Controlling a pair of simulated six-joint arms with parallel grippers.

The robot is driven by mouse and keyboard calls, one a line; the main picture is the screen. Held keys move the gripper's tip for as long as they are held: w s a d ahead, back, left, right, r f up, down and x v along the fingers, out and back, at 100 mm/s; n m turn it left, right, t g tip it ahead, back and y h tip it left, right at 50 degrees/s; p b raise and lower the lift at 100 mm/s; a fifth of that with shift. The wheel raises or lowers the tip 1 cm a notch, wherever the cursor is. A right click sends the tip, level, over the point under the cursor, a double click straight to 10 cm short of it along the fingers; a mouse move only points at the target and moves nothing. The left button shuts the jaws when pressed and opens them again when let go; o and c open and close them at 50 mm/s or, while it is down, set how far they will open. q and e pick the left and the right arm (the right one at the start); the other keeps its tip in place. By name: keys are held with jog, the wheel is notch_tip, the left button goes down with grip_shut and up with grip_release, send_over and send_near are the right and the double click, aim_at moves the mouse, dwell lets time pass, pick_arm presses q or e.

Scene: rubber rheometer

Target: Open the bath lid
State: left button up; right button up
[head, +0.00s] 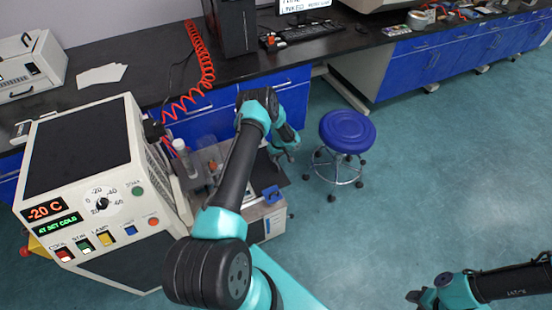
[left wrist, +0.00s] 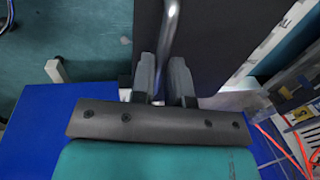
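The bath (head: 270,219) is a light box right of the big control cabinet, partly hidden behind my left arm. A dark flat panel, apparently its lid, shows in the left wrist view (left wrist: 215,40). A curved metal handle (left wrist: 170,28) runs down between the fingers of my left gripper (left wrist: 162,82). These fingers are close together on both sides of the handle and look shut on it. In the head view my left gripper (head: 284,150) is at the bath's far right side. My right gripper (head: 424,298) is at the lower right edge, its fingers unclear.
The control cabinet (head: 80,150) reads -20 C and stands left of the bath. A blue stool (head: 347,132) stands right of my left gripper. A black bench (head: 290,58) with blue cabinets runs behind. Open floor (head: 430,190) lies at the right.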

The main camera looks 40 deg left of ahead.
pick_arm(q)
jog(key=o, duration=0.4)
jog(key=w+d+r, duration=0.1)
jog(key=w+r, duration=0.2)
jog(key=r, duration=1.4)
jog(key=shift+d, duration=0.15)
jog(key=s+d+f+m+t+h, duration=0.1)
jog(key=s+d+f+m+h, duration=0.3)
jog(key=d, duration=0.7)
jog(key=s+d+r+m+t, duration=0.1)
jog(key=s+d+m, duration=0.2)
jog(key=s+d, duration=0.6)
jog(key=s+d+r+m, duration=0.4)
jog(key=s+d, duration=0.7)
jog(key=s, duration=0.2)
jog(key=shift+s+m+t+h, duration=0.2)
jog(key=shift+m+t+h, duration=0.1)
jog(key=shift+t, duration=0.1)
